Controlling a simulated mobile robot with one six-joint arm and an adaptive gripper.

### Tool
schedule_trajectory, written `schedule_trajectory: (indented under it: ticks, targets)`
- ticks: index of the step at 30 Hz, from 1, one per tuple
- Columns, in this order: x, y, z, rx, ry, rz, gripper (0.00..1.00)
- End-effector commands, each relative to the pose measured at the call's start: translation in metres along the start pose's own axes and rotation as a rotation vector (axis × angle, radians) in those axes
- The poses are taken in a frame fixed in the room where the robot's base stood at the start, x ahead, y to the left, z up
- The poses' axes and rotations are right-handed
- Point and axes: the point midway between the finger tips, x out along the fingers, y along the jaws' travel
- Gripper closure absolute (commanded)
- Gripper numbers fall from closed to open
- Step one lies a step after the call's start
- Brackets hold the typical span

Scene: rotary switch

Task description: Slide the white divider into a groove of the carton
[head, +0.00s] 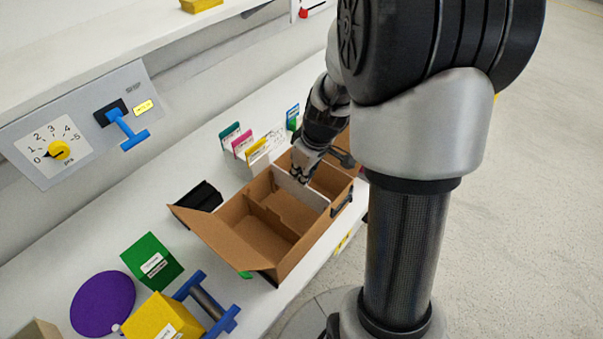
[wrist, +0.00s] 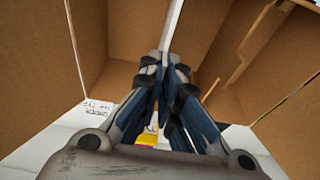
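The open brown carton (head: 235,214) stands on the bench, with flaps folded out and brown inner walls splitting it into compartments. The white divider (head: 308,194) stands upright across the carton's inside, its upper part showing near rim height. My gripper (head: 299,177) is over the carton at the divider's upper edge. In the wrist view the fingers (wrist: 167,62) are close together on the divider's thin edge (wrist: 174,22), with carton walls (wrist: 100,30) on both sides. The divider's lower edge is hidden, so I cannot tell how it sits in a groove.
Upright coloured cards (head: 243,143) stand behind the carton, and a black object (head: 198,196) lies left of it. A green box (head: 152,259), a purple disc (head: 103,304), a yellow box (head: 163,318) and a blue-ended item (head: 206,301) stand in front-left. A panel with a yellow rotary knob (head: 59,150) is on the wall.

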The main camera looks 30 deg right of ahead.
Motion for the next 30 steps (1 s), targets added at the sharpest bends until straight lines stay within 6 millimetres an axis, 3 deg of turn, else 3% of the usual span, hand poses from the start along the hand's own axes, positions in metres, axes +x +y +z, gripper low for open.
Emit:
schedule_trajectory:
  ticks: [18,29,30]
  targets:
    - [0.034,0.0,0.009,0.001,0.0,0.0,1.0]
    - [0.036,0.0,0.009,0.0,0.0,0.0,1.0]
    - [0.036,0.0,0.009,0.0,0.0,0.0,0.95]
